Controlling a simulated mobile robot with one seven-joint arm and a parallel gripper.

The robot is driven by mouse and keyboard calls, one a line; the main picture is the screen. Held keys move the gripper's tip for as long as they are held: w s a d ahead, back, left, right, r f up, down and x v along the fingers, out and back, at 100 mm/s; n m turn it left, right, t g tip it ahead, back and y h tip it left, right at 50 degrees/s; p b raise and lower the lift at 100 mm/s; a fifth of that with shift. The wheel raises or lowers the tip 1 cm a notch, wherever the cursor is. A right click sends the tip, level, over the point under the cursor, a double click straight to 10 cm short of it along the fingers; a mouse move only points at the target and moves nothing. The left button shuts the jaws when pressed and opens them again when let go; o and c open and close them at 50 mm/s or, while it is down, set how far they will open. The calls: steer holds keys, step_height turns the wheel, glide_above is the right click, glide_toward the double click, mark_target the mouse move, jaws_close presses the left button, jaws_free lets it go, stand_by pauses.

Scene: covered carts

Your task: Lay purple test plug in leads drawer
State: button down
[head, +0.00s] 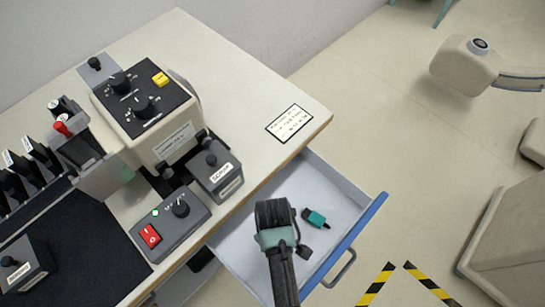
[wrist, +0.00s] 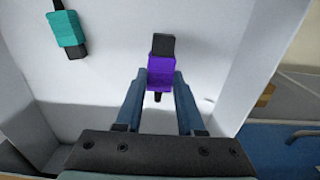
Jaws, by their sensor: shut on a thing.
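The purple test plug (wrist: 160,72) has a black end and sits between my gripper's fingertips in the wrist view. My gripper (wrist: 160,86) is shut on it, over the white inside of the drawer. I cannot tell whether the plug touches the drawer floor. The leads drawer (head: 336,185) is pulled open, with a blue front edge and a metal handle; its floor also fills much of the wrist view (wrist: 110,75). In the head view my arm hides the purple plug, and the gripper end is over the drawer.
A teal plug (head: 315,218) lies in the drawer, right of my arm; it shows at upper left in the wrist view (wrist: 66,28). The bench top (head: 240,90) above the drawer carries a control box (head: 150,105) and smaller boxes.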

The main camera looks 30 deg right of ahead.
steer(key=shift+f, duration=2)
steer(key=shift+f+b, duration=0.3)
steer(key=shift+b, duration=0.05)
steer(key=c, duration=0.5)
jaws_free()
step_height(320, 180, up, 13)
steer(key=shift+f+p, duration=0.15)
steer(key=shift+p, duration=0.7)
